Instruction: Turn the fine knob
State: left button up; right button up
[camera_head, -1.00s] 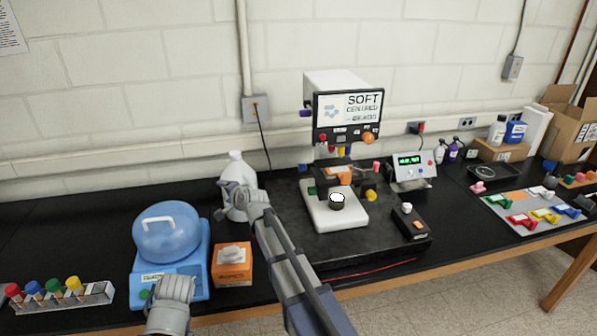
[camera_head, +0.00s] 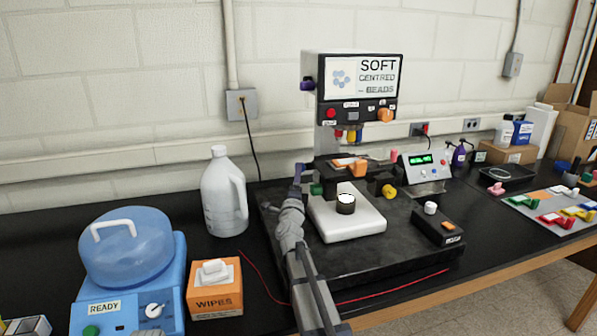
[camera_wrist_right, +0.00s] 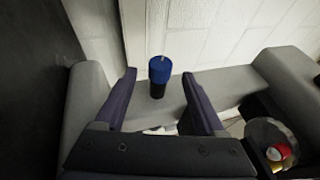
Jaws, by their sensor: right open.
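The microscope (camera_head: 358,88) with a "SOFT CENTRED BEADS" screen stands on the dark bench. Its knobs include a purple one (camera_head: 307,84), an orange one (camera_head: 385,115), a green one (camera_head: 316,189) and a yellow one (camera_head: 388,191); no label shows which is fine. My right gripper (camera_head: 299,172) is at the microscope's left side, near the green knob. In the right wrist view my right gripper (camera_wrist_right: 158,88) is open and empty. A blue knob (camera_wrist_right: 160,70) on a black shaft shows between its fingers, apparently not touched. My left gripper is out of view.
A white jug (camera_head: 224,195), an orange wipes box (camera_head: 214,290) and a blue centrifuge (camera_head: 125,250) stand to the left. A small black control box (camera_head: 437,226) and a meter with a green display (camera_head: 425,168) stand to the right. A red cable (camera_head: 390,287) runs along the front.

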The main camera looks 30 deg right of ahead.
jog(key=p+x, duration=0.1)
jog(key=x, duration=0.3)
jog(key=p+x, duration=0.1)
jog(key=x, duration=0.3)
jog(key=shift+s+d, duration=0.1)
jog(key=shift+d, duration=0.2)
jog(key=shift+s, duration=0.1)
grip_shut()
dwell(0.4)
